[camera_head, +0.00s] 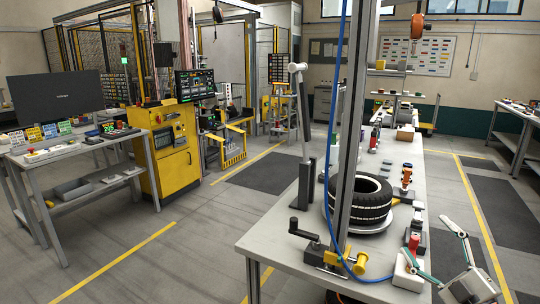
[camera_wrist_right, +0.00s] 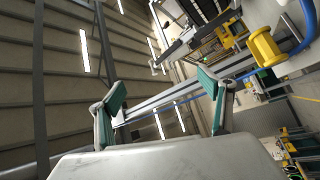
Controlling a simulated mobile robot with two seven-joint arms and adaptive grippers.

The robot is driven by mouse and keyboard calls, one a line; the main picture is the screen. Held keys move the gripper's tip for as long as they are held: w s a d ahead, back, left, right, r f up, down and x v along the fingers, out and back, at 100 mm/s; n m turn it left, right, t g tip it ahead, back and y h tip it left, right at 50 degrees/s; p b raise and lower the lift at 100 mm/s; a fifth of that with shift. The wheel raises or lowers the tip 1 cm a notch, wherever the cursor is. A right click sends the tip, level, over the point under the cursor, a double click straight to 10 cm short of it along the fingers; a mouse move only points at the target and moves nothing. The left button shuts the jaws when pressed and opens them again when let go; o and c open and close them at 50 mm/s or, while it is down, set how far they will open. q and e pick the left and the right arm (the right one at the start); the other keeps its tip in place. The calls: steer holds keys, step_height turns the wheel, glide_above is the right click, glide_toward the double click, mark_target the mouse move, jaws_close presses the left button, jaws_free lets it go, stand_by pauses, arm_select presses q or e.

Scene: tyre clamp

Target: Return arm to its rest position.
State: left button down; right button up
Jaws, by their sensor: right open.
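My right gripper (camera_head: 424,236) is at the lower right of the head view, beside the near right corner of the workbench (camera_head: 275,245). Its teal-padded fingers are spread apart with nothing between them. In the right wrist view the open fingers (camera_wrist_right: 162,92) point towards the ceiling and a metal post. The black tyre (camera_head: 366,203) lies flat on the bench behind the upright post (camera_head: 349,130), which hides part of it. My left gripper is not in view.
A black crank (camera_head: 304,234) and a yellow knob (camera_head: 355,264) sit by the post foot, with a blue hose alongside.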

steer(key=s+a+f+m+g+h, duration=0.1)
steer(key=s+a+f+m+g, duration=0.25)
steer(key=f, duration=0.65)
steer(key=s+a+f+m+g+h, duration=0.1)
steer(key=s+a+f+m, duration=0.1)
steer(key=s+a+f, duration=0.6)
steer(key=s+a+f+m+g, duration=0.1)
steer(key=a+f+m+g, duration=0.2)
steer(key=f, duration=0.9)
steer(key=s+a+f+m+g, duration=0.1)
steer(key=s+a+f+g, duration=0.1)
steer(key=s+a+f, duration=0.6)
steer(key=shift+s+a+m+g, duration=0.2)
steer(key=shift+s+m+g, duration=0.15)
steer(key=shift+s, duration=0.2)
